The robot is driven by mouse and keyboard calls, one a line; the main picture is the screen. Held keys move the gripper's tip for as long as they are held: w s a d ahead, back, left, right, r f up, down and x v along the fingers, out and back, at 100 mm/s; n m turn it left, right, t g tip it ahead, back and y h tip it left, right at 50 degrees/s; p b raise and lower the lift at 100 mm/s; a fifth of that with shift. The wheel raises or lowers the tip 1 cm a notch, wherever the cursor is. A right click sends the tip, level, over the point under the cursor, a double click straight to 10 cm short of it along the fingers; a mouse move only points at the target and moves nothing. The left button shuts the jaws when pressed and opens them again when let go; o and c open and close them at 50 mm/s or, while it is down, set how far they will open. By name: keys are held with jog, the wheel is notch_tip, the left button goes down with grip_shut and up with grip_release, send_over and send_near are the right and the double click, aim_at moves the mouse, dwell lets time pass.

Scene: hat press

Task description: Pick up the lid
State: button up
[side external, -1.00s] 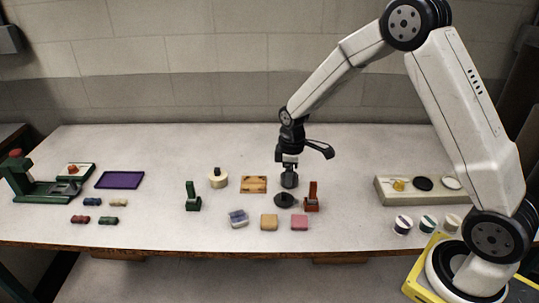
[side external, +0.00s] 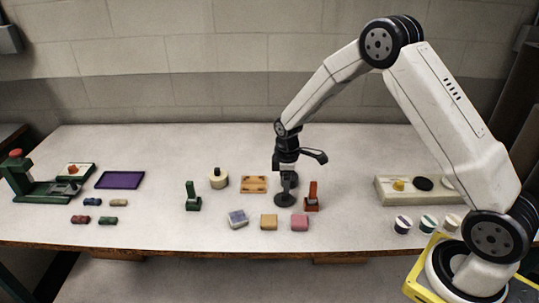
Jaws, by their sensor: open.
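A dark round piece (side external: 284,200), which looks like the lid, lies flat on the table right of the middle. My gripper (side external: 283,188) points down directly over it, with its tips very close to it. I cannot tell whether they touch. My gripper is open and appears to hold nothing. A dark grey cylinder (side external: 293,180) stands just behind my gripper and is partly hidden by it.
A red-brown stand (side external: 312,197) is close on the right. A wooden block (side external: 254,185) and a cream round pot with a dark knob (side external: 218,179) are to the left. Small blocks (side external: 268,222) lie in front. A beige tray (side external: 385,197) is further right.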

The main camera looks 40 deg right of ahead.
aim_at(284, 197)
jog(key=shift+f, duration=0.1)
jog(key=shift+d+f, duration=0.1)
jog(key=shift+f, duration=2.4)
grip_shut()
